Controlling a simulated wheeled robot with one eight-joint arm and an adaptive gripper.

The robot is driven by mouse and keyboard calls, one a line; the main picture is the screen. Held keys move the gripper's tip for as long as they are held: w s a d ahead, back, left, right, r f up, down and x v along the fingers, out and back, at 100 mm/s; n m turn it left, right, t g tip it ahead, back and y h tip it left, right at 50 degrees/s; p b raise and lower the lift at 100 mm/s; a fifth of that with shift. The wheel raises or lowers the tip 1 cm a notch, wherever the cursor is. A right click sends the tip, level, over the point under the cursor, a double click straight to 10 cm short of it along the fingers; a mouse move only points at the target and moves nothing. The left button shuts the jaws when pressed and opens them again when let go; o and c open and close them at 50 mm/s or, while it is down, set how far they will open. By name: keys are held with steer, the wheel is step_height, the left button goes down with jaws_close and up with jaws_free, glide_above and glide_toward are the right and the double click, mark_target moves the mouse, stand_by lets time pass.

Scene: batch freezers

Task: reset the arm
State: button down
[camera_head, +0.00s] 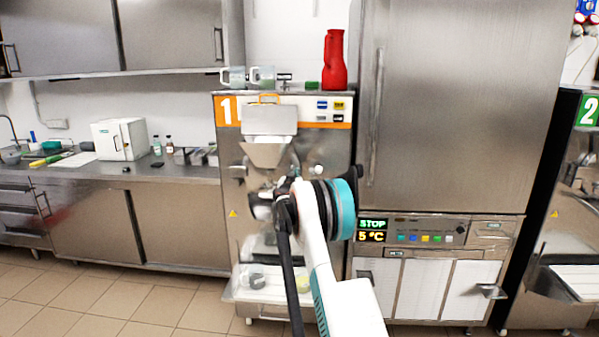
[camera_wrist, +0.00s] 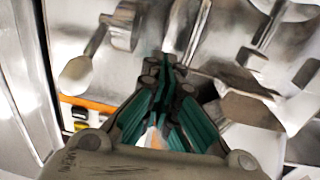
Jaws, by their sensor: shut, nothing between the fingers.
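My arm (camera_head: 345,300) reaches up from the bottom of the head view toward the front of batch freezer 1 (camera_head: 335,150). Its wrist hides part of the machine's front, and my gripper is mostly hidden behind it there. In the wrist view my gripper (camera_wrist: 165,65) shows with teal-lined fingers closed together and nothing between them. The fingertips point toward the machine's metal front. Whether they touch it cannot be told.
A red jug (camera_head: 334,62) and clear pitchers (camera_head: 262,77) stand on top of freezer 1. A tall steel cabinet (camera_head: 455,110) stands close on the right. A counter (camera_head: 165,175) with a white box (camera_head: 119,139) is at left. Tiled floor (camera_head: 130,290) is clear at lower left.

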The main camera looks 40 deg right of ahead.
steer(key=p+v, duration=0.1)
steer(key=v, duration=0.6)
steer(key=shift+s+f, duration=0.2)
steer(key=shift+d, duration=0.1)
